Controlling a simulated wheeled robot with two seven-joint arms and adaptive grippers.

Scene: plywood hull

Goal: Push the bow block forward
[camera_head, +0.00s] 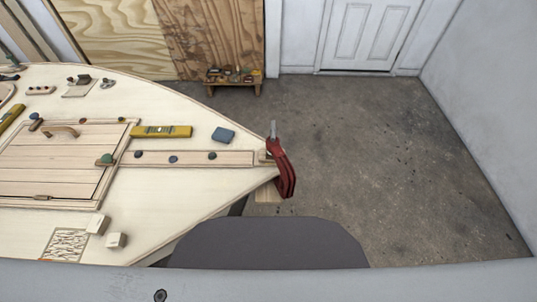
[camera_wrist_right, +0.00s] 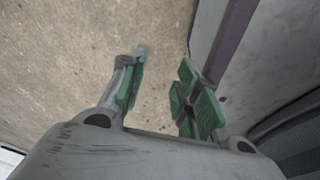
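The pale plywood hull (camera_head: 180,200) narrows to a bow tip at the right in the head view. A red clamp (camera_head: 285,170) grips that tip. A small pale wooden block (camera_head: 267,196) shows below the tip, partly hidden by the hull and a dark rounded shape; I cannot tell for sure that it is the bow block. My right gripper (camera_wrist_right: 162,86) shows in the right wrist view, its green-padded fingers apart with bare floor between them. It is open and empty, and not visible in the head view. My left gripper is in neither view.
The deck carries a hatch (camera_head: 60,165), a yellow level (camera_head: 160,131), a blue block (camera_head: 223,135) and small pale blocks (camera_head: 116,240). A low wooden bench (camera_head: 233,82) stands by the back wall. The concrete floor (camera_head: 390,160) to the right is clear.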

